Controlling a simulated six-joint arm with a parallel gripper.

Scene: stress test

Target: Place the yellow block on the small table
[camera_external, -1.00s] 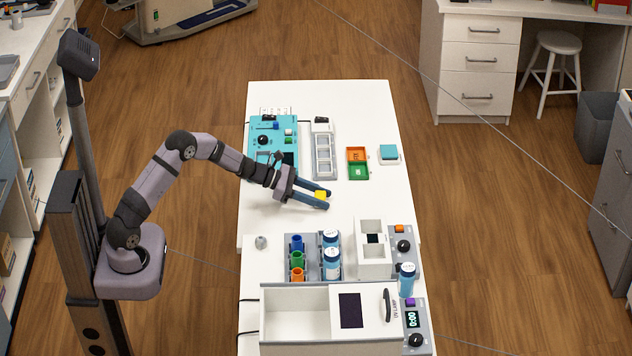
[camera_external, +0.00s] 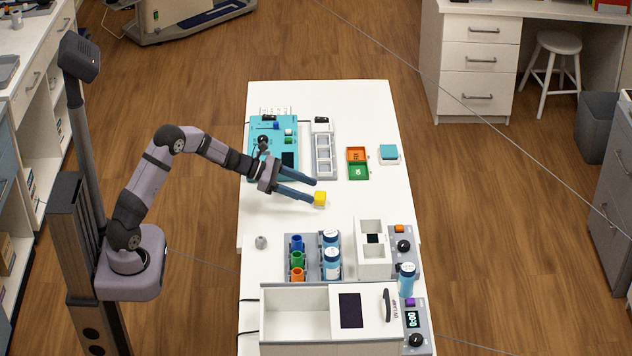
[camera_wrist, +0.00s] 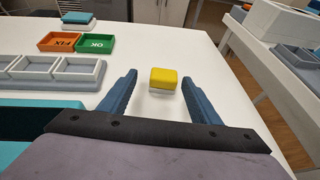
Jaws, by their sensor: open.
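The yellow block (camera_external: 320,199) rests on the white table (camera_external: 345,205), near its right-middle part. In the wrist view the yellow block (camera_wrist: 163,77) has a pale white part below its yellow top; I cannot tell whether that is the block's own side or something under it. My gripper (camera_external: 314,192) is open, with its blue fingers spread wide. In the wrist view the block is ahead, between the fingertips of my gripper (camera_wrist: 158,81), with space on both sides. Nothing is held. I cannot single out a separate small table.
Orange and green trays (camera_external: 358,163) and a teal square on a white base (camera_external: 389,152) lie beyond. A white slotted rack (camera_external: 323,152) and a teal device (camera_external: 272,150) stand at the back left. Bottles (camera_external: 332,262) and white boxes fill the front; bare tabletop surrounds the block.

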